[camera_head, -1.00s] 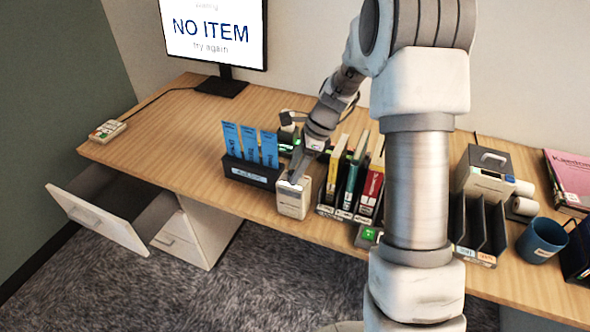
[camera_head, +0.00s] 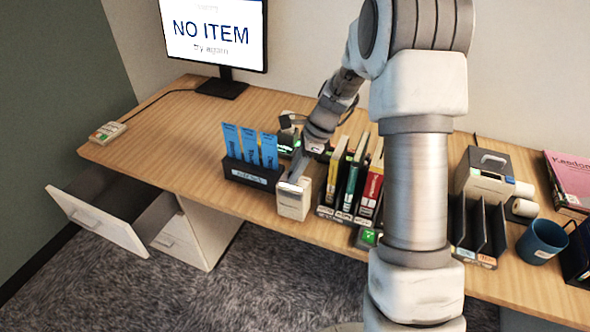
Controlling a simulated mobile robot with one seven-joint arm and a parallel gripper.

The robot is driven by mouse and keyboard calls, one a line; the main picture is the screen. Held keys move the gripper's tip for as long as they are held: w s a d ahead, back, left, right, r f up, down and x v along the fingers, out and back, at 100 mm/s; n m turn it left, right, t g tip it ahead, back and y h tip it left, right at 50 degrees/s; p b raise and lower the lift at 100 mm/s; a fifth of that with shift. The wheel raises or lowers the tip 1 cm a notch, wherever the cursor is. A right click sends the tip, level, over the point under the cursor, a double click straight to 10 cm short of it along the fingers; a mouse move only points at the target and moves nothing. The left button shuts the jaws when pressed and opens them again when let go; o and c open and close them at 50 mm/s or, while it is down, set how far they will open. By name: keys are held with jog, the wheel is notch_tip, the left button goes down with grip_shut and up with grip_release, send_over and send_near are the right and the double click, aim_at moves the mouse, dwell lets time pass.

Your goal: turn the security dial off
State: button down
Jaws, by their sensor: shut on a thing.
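The likely security dial unit is a small cream box (camera_head: 292,206) at the front edge of the desk, between the blue card holder and the book rack. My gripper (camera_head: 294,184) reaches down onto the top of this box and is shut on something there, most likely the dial. The fingers and wrist cover the dial, so its setting cannot be seen.
A dark holder with blue cards (camera_head: 252,174) stands close on the left. A rack of upright books (camera_head: 350,190) stands close on the right. The monitor (camera_head: 213,35) reads NO ITEM. A drawer (camera_head: 100,221) hangs open at left.

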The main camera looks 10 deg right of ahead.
jog(key=shift+n, duration=0.3)
jog(key=n+g+p, duration=0.2)
jog(key=n+p, duration=0.1)
jog(key=n, duration=0.1)
jog(key=shift+w+r+n, duration=0.1)
jog(key=shift+w+n, duration=0.05)
jog(key=shift+n, duration=0.25)
jog(key=n+g+p, duration=0.1)
jog(key=n, duration=0.1)
jog(key=n+g+h+p, duration=0.1)
jog(key=n, duration=0.2)
jog(key=shift+w, duration=0.15)
jog(key=n+h, duration=0.1)
jog(key=n, duration=0.2)
jog(key=n+g+h, duration=0.1)
jog(key=n, duration=0.1)
jog(key=shift+a+n+p, duration=0.2)
jog(key=shift+n+p, duration=0.2)
jog(key=n+h, duration=0.1)
jog(key=n, duration=0.1)
jog(key=n+h, duration=0.1)
jog(key=n, duration=0.2)
jog(key=shift+a, duration=0.15)
jog(key=shift+n, duration=0.4)
jog(key=c, duration=0.6)
grip_release()
